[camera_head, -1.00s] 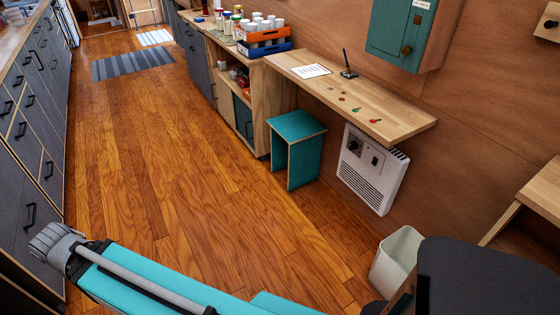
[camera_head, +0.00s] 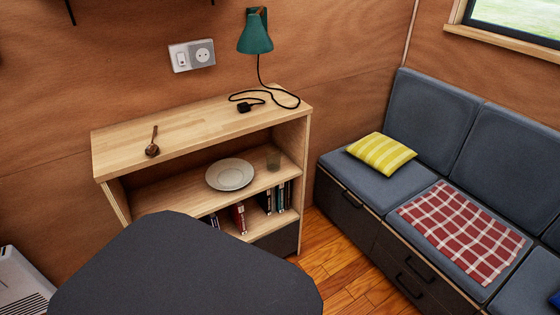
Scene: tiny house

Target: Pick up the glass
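A small clear glass (camera_head: 273,160) stands upright on the middle shelf of a wooden shelf unit (camera_head: 190,128), near its right end. A pale plate (camera_head: 230,174) lies just left of the glass on the same shelf. The unit's top board is above the glass, and the shelf is open at the front. My gripper is out of view, so its state does not show.
A dark rounded surface (camera_head: 190,270) fills the lower foreground before the unit. A ladle (camera_head: 153,143) and a black cable (camera_head: 262,98) lie on top. Books (camera_head: 238,217) stand below. A grey sofa (camera_head: 350,190) is at right. Some wooden floor (camera_head: 335,262) is free between.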

